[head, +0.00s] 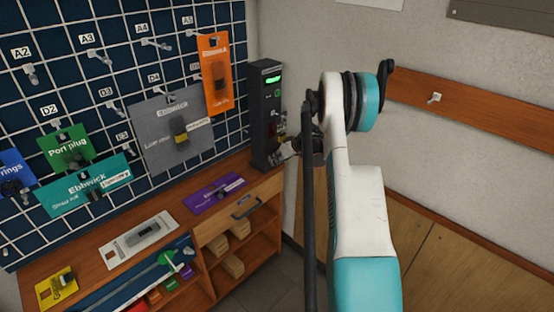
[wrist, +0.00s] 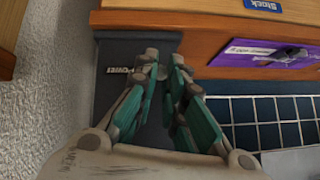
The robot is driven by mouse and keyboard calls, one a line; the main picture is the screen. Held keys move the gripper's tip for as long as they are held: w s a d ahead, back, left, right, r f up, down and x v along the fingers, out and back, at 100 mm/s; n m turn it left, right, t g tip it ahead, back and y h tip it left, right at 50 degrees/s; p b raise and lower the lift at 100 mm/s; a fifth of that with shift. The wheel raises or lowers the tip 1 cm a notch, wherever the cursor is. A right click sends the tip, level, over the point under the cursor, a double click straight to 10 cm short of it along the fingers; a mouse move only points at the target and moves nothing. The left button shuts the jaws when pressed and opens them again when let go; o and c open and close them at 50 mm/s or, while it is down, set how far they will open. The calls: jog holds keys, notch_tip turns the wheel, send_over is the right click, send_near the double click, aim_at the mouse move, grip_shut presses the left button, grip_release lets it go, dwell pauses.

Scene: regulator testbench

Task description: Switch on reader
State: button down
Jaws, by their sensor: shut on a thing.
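The reader (head: 264,105) is a tall dark box at the right end of the bench, against the pegboard. Its small screen (head: 273,79) glows green near the top. My gripper (head: 290,147) is at the lower front of the reader. In the wrist view the reader's dark face (wrist: 112,95) carries the label "POWER" (wrist: 125,70). My gripper's teal fingers (wrist: 164,68) come together beside that label, shut on a small part there. The fingers hide that part, which looks to be the power switch.
The wooden bench (head: 115,255) holds a purple card (head: 215,193), a grey card (head: 140,236) and a yellow card (head: 57,288). Carded goods hang on the pegboard (head: 110,100) to the left. A wooden rail (head: 480,112) with a hook runs along the right wall.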

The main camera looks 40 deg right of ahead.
dwell(0.3)
jog(key=c, duration=1.7)
grip_release()
jog(key=shift+o, duration=0.2)
jog(key=v, duration=1.2)
jog(key=shift+w, duration=0.15)
jog(key=shift+r, duration=0.1)
